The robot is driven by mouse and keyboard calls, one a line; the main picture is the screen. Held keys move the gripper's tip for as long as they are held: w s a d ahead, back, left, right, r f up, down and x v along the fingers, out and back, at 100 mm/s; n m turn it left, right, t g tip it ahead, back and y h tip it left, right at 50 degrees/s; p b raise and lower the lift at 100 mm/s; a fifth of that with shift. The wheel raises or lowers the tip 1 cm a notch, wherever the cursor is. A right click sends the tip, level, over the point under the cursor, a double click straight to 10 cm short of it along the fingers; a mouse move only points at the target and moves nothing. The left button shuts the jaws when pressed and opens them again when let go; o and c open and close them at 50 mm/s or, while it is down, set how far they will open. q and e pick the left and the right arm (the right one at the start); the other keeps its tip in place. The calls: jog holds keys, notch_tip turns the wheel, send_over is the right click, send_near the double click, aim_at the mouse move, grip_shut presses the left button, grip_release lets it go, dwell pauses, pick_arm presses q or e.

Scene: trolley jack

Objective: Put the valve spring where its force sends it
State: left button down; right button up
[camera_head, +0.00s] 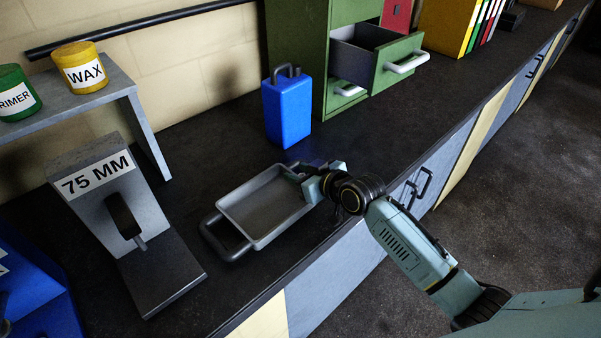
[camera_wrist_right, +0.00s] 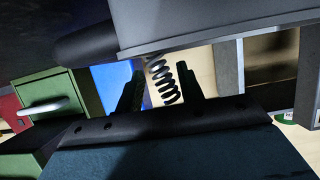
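The dark coiled valve spring (camera_wrist_right: 164,82) stands tilted between my right gripper's fingers in the right wrist view, where the picture is upside down. My right gripper (camera_wrist_right: 160,80) has its fingers apart. One spring end meets the grey tray's edge (camera_wrist_right: 220,35). In the head view my right gripper (camera_head: 308,172) is at the right end of the grey tray (camera_head: 243,237); I cannot make out the spring there. A grey stand marked 75 MM (camera_head: 160,274) with a black lever is left of the tray. My left gripper is not in view.
A blue block with a handle (camera_head: 287,110) stands behind the tray. A green cabinet (camera_head: 300,45) has an open drawer (camera_head: 400,60). A shelf (camera_head: 100,95) holds WAX (camera_head: 80,68) and PRIMER (camera_head: 15,92) tins. Another blue object (camera_head: 40,290) is at lower left. The bench's front edge is close.

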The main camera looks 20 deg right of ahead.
jog(key=shift+r, duration=0.1)
jog(key=shift+s+r, duration=0.1)
jog(key=shift+r, duration=0.1)
jog(key=v, duration=1.1)
jog(key=shift+s+d+r+p, duration=0.2)
jog(key=shift+s+p, duration=0.1)
jog(key=shift+p, duration=0.05)
dwell(0.6)
